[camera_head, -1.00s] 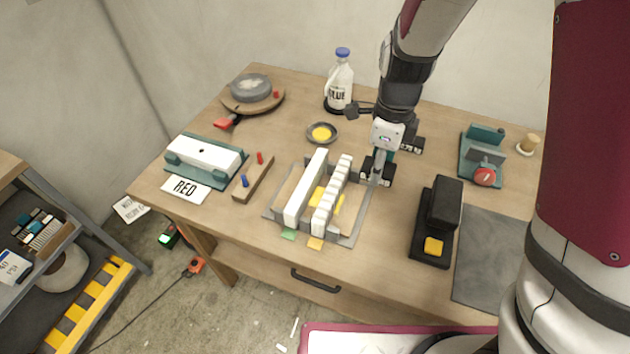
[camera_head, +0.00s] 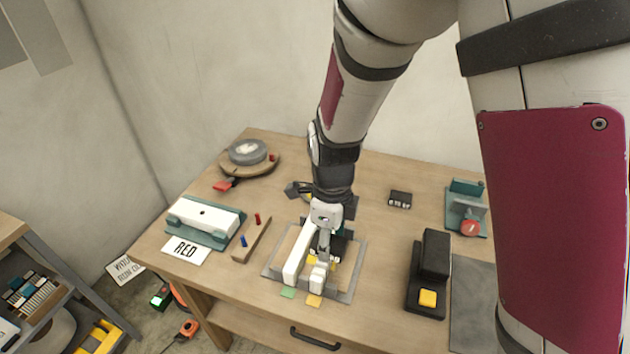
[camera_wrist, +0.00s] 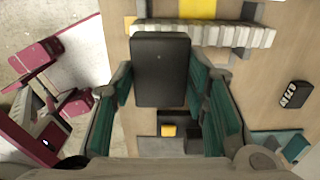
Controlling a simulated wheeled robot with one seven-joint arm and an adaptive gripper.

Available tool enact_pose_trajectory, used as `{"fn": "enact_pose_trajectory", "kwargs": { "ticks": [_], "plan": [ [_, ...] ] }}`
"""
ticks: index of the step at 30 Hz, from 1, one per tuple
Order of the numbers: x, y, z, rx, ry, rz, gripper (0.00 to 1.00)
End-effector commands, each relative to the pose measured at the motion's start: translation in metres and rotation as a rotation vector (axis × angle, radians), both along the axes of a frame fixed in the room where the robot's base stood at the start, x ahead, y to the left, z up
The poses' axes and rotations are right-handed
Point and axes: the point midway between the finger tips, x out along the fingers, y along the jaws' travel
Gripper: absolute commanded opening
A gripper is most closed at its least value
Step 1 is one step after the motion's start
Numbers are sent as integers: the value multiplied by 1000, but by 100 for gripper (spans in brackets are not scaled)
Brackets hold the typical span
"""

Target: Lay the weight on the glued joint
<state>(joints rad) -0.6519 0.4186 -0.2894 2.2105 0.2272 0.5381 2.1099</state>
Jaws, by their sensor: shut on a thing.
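The glued joint is two white strips, one plain (camera_head: 296,258) and one toothed (camera_head: 318,278), side by side on a grey plate (camera_head: 343,296) with yellow between them. The toothed strip also shows in the wrist view (camera_wrist: 245,36). My gripper (camera_head: 328,244) is shut on a black block, the weight (camera_wrist: 160,72), held between the teal finger pads. It is over the joint in the head view and partly hides the toothed strip. I cannot tell whether the weight touches it. A second dark block (camera_head: 400,199) lies on the table to the right.
A black device with a yellow button (camera_head: 428,298) stands right of the plate. A teal fixture with a red knob (camera_head: 470,228) is farther right. Bare table (camera_head: 385,250) is free between plate and black device.

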Motion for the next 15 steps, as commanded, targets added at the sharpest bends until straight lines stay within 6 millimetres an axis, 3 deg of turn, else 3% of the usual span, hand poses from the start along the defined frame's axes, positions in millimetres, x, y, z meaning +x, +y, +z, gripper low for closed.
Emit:
{"fn": "enact_pose_trajectory", "kwargs": {
  "ticks": [6, 15],
  "plan": [
    [47, 14, -4, 0, -2, -1, 0],
    [74, 24, -7, 1, -1, 0, 0]
  ]
}}
